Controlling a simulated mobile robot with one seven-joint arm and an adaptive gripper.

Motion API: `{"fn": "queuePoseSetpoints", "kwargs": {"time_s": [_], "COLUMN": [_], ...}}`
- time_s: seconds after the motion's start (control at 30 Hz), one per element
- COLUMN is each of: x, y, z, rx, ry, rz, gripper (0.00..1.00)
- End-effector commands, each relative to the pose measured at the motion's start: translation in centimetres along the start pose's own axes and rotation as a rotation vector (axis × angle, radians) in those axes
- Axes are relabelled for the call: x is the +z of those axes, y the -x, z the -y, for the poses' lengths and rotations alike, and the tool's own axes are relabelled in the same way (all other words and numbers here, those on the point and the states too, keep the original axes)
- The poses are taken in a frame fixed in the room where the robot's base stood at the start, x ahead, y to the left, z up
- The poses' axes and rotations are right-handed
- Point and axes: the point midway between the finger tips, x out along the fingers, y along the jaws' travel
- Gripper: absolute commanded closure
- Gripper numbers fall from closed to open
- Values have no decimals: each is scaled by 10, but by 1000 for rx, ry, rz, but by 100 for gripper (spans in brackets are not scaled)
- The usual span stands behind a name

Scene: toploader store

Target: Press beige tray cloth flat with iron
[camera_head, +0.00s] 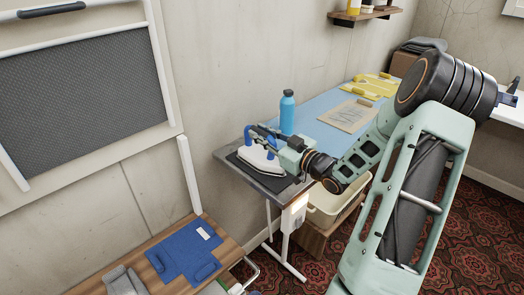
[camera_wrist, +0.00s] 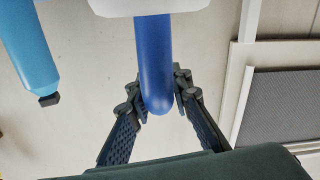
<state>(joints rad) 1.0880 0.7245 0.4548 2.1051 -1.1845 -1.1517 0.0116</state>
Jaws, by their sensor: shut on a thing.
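The iron (camera_head: 256,158), white with a blue handle, is at the near left end of the ironing table, over a dark pad (camera_head: 241,167). I cannot tell whether its sole touches the pad. My gripper (camera_head: 275,146) is shut on its handle; in the wrist view, the blue handle (camera_wrist: 154,75) sits between the two dark fingers (camera_wrist: 159,104). The beige tray cloth (camera_head: 350,115) lies on the light-blue table top (camera_head: 318,101), to the right of and beyond the iron. It shows grey marks or creases on its face.
A blue bottle (camera_head: 287,113) stands close behind my gripper and also shows in the wrist view (camera_wrist: 25,45). A yellow cloth (camera_head: 372,87) lies at the table's far end. A wooden surface at lower left bears a folded blue garment (camera_head: 183,255). A bin (camera_head: 325,208) stands below the table.

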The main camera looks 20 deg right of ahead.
Motion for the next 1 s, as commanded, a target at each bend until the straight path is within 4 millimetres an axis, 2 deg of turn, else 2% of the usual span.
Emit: {"fn": "queuePoseSetpoints", "kwargs": {"time_s": [0.27, 1.0], "x": [-6, -57], "y": [-1, -1], "z": [-1, -11], "rx": [0, 0], "ry": [3, 4], "rz": [-6, -6], "gripper": [100, 100]}}
